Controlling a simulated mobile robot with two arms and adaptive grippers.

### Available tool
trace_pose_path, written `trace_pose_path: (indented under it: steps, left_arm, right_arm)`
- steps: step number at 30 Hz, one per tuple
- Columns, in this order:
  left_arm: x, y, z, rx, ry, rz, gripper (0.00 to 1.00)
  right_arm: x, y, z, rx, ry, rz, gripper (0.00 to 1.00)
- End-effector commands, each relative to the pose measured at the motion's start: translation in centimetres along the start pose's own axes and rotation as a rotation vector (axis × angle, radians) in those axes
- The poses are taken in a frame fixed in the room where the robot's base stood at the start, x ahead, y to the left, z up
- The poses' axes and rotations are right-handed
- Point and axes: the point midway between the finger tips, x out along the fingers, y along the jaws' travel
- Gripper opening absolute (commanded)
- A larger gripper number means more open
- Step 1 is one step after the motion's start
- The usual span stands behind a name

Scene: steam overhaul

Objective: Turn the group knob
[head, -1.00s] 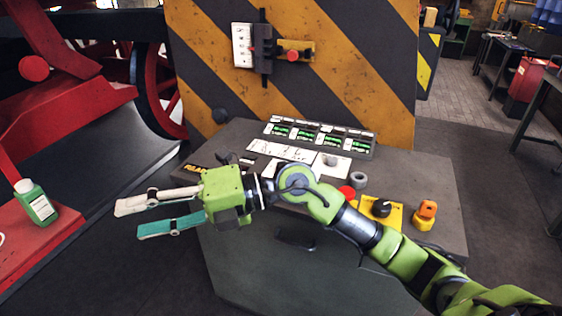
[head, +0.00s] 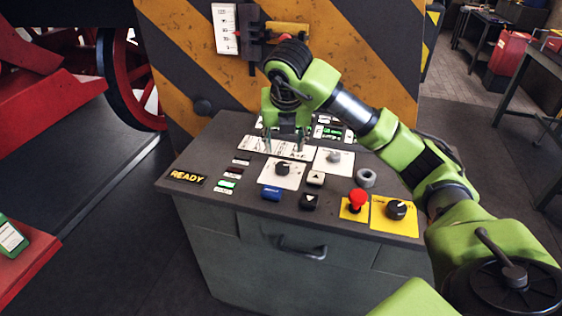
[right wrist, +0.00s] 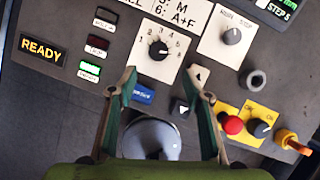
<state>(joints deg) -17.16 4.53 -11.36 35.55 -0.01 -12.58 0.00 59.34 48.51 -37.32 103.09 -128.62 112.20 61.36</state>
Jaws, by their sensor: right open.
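The numbered knob (head: 283,169), which I take for the group knob, is a black rotary knob on a white plate on the grey console. In the right wrist view the knob (right wrist: 158,50) has digits around it, and its white pointer is visible. My right gripper (head: 287,148) points down over the console, behind the knob in the head view. In the right wrist view the gripper (right wrist: 161,88) has its fingers spread wide and empty, with the knob beyond the fingertips. It is apart from the knob. My left gripper is not in view.
Nearby are a grey ring (head: 366,178), a red mushroom button (head: 357,200), a yellow-plated knob (head: 396,209), a blue button (head: 271,193) and a READY sign (head: 187,177). A striped panel (head: 370,60) stands behind.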

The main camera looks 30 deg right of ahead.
Motion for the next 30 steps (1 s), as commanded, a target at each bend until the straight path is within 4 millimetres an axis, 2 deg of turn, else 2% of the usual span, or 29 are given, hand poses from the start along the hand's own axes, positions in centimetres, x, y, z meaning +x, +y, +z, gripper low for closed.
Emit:
trace_pose_path:
  steps: [3, 6, 10, 15, 21, 29, 30]
  left_arm:
    - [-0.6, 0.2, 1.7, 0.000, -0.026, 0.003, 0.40]
    - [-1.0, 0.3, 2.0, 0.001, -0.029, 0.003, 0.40]
    - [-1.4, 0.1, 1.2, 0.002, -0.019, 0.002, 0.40]
    - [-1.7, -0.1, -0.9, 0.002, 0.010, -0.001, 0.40]
    - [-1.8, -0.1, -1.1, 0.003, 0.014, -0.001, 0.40]
    - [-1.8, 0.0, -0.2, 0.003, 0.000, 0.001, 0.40]
    - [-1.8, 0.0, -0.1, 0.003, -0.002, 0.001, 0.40]
  right_arm:
    - [2.6, 0.0, -0.2, -0.002, 0.007, -0.002, 0.45]
    - [4.8, 0.0, -0.1, -0.001, 0.007, 0.000, 0.45]
    - [7.4, 0.1, -0.1, -0.002, 0.007, 0.000, 0.45]
    - [9.8, 0.1, -0.1, -0.003, 0.004, 0.003, 0.45]
    - [11.1, 0.1, -0.1, -0.003, 0.002, 0.003, 0.45]
    - [11.1, 0.2, -0.1, -0.003, 0.002, 0.004, 0.45]
    - [11.1, 0.2, -0.1, -0.003, 0.002, 0.004, 0.35]
